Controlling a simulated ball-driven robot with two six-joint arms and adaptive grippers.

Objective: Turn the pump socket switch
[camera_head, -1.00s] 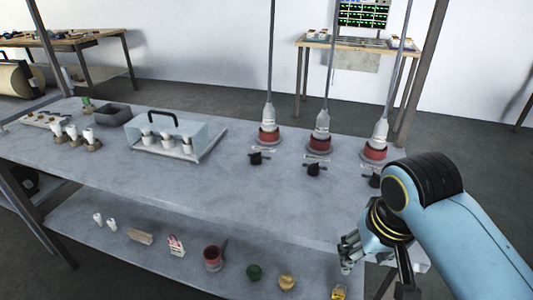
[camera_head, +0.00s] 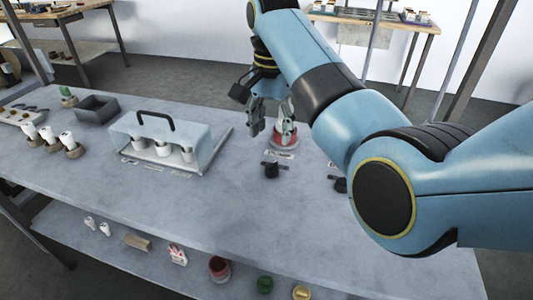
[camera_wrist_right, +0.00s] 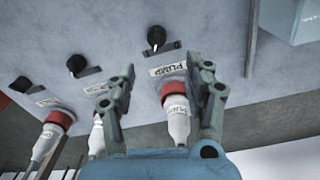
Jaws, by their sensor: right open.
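The pump socket (camera_wrist_right: 174,88) is a red ring with a white plug in it, beside a label reading PUMP. Its switch (camera_wrist_right: 156,38) is a black knob on a dark plate, beyond the label in the right wrist view. In the head view the black switch (camera_head: 270,170) stands on the bench in front of the red socket (camera_head: 280,140). My right gripper (camera_head: 272,126) is open and empty, with its fingers around the socket and plug area, apart from the switch. The right wrist view shows its fingers (camera_wrist_right: 173,85) on either side of the plug. My left gripper is out of view.
Another black switch (camera_wrist_right: 76,66) and further red sockets (camera_wrist_right: 60,118) stand in a row beside the pump socket. A clear handled case (camera_head: 200,138) with white items stands to the left. A grey box (camera_head: 97,109) is farther left. The bench front (camera_head: 190,205) is clear.

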